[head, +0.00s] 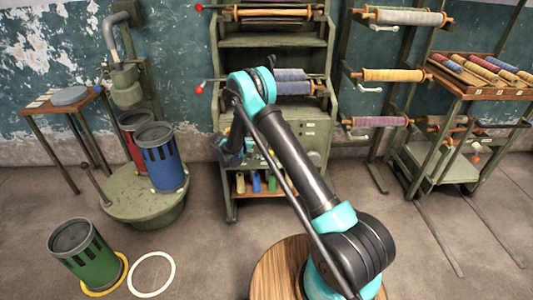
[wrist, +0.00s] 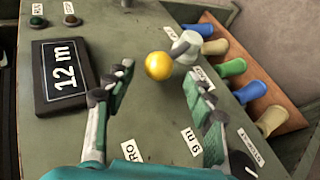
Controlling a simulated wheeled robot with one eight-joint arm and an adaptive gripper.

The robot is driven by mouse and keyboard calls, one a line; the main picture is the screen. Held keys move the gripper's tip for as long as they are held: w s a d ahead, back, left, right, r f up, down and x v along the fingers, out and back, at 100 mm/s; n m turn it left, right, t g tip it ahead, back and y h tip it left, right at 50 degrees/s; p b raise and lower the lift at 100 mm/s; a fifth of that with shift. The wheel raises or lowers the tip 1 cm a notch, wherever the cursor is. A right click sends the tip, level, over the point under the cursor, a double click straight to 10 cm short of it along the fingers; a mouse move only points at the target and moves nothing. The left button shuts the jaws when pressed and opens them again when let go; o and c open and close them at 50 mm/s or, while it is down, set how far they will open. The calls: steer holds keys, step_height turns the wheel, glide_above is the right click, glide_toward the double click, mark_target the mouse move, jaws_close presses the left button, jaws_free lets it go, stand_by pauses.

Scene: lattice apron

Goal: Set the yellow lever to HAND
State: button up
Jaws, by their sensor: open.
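In the wrist view a round yellow knob (wrist: 158,66), which looks like the end of the yellow lever, stands out from a green panel (wrist: 150,125). It appears between the fingertips of my gripper (wrist: 159,74), which is open, with a gap visible on each side. I cannot tell how far the knob is in depth from the fingers. In the head view my gripper (head: 232,150) is at the cabinet front (head: 312,135), largely hidden by my arm.
A pale grey knob (wrist: 186,46) stands just right of the yellow one. A dark display (wrist: 62,76) reads 12 m. Two buttons (wrist: 70,19) sit at the panel's top left. A wooden shelf (wrist: 283,95) with several coloured spools runs along the right. Open floor (head: 200,250) lies left of my base.

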steer(key=v, duration=0.9)
steer(key=shift+a+r, duration=0.1)
steer(key=shift+a, duration=0.05)
steer(key=s+d+r+m+g+y, duration=0.1)
steer(key=s+d+r+y, duration=0.2)
steer(key=s+d+r, duration=0.5)
steer(key=s+d+r+g+y, duration=0.15)
steer(key=s+d+r, duration=0.35)
steer(key=d, duration=0.5)
steer(key=s+d+m+y, duration=0.1)
steer(key=s+d+y, duration=0.1)
steer(key=s, duration=1)
steer(key=s+d+m+t+y, duration=0.1)
steer(key=s+d+y, duration=0.2)
steer(key=s, duration=1)
steer(key=shift+f+m+y, duration=0.35)
steer(key=shift+m, duration=0.05)
